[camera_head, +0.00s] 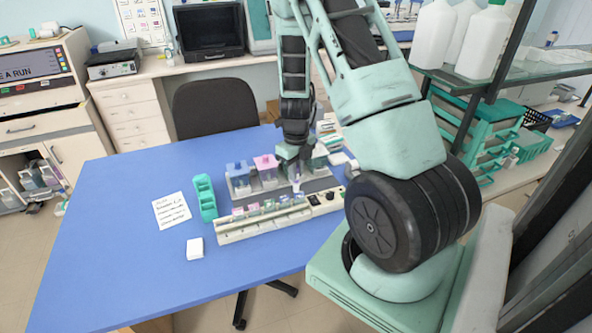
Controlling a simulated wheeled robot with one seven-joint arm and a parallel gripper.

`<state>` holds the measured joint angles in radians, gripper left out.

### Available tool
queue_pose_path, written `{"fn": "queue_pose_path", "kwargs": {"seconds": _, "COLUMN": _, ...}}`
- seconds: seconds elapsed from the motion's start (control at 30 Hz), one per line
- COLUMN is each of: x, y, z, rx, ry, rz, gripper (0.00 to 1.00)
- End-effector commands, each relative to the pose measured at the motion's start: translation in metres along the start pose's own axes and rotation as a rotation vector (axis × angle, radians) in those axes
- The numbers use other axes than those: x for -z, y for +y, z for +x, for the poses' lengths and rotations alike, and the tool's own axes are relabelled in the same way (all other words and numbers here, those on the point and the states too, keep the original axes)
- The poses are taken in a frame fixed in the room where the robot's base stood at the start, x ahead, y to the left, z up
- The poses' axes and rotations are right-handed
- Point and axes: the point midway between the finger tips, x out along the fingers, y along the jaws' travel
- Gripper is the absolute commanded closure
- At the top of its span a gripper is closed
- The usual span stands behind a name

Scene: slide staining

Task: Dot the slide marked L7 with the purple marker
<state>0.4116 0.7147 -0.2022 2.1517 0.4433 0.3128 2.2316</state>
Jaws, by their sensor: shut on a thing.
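My gripper (296,168) is over the staining station on the blue table, pointing down. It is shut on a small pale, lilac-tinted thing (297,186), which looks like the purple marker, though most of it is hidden. A row of small slides (268,205) in pink, green and purple tints stands along the front of the pale station (232,237). The lettering on them is too small to read, so I cannot tell which is L7. The held thing is just above or behind the right part of this row; contact cannot be told.
Blue (238,170) and pink (265,163) lidded jars stand behind the row. A teal rack (205,198), a written sheet (171,210) and a white block (195,249) lie left of the station. The table's left side is clear. A dark chair (215,105) stands behind.

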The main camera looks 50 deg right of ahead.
Motion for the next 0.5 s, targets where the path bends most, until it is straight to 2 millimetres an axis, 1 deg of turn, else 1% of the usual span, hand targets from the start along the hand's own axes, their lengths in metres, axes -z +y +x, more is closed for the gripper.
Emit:
{"fn": "queue_pose_path", "kwargs": {"seconds": 0.3, "x": 0.001, "y": 0.000, "z": 0.001, "rx": -0.001, "ry": 0.002, "rz": 0.000, "gripper": 1.00}}
{"fn": "queue_pose_path", "kwargs": {"seconds": 0.5, "x": 0.001, "y": 0.000, "z": -0.011, "rx": -0.001, "ry": 0.002, "rz": 0.000, "gripper": 1.00}}
